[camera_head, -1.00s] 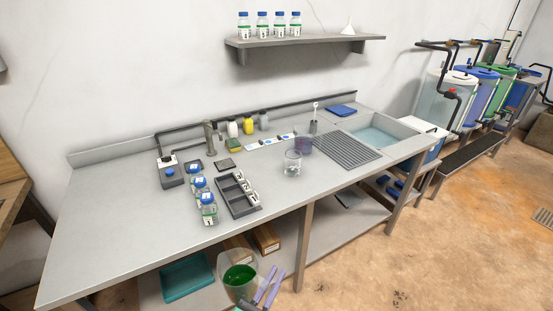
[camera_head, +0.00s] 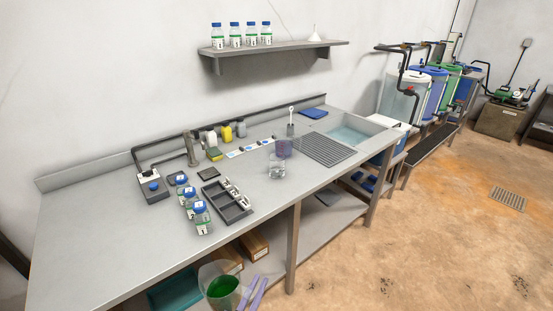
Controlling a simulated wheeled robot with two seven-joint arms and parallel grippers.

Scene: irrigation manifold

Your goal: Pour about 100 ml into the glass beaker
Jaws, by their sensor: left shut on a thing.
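The clear glass beaker (camera_head: 277,170) stands upright on the grey bench, left of the drain grate. It is too small to tell whether it holds any liquid. A purple-tinted vessel (camera_head: 285,147) stands close behind it. A clear jug (camera_head: 222,287) with green liquid in it is at the bottom of the view, in front of the bench edge and well below and left of the beaker. My left gripper (camera_head: 252,291), with purple fingers, is at the jug's right side and shut on it. The jug's lower part is cut off by the frame. My right gripper is not in view.
A grey tray (camera_head: 228,206) and blue-capped bottles (camera_head: 202,217) stand on the bench left of the beaker. The ribbed grate (camera_head: 323,149) and sink (camera_head: 352,133) lie to the right. The bench between the beaker and its front edge is clear.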

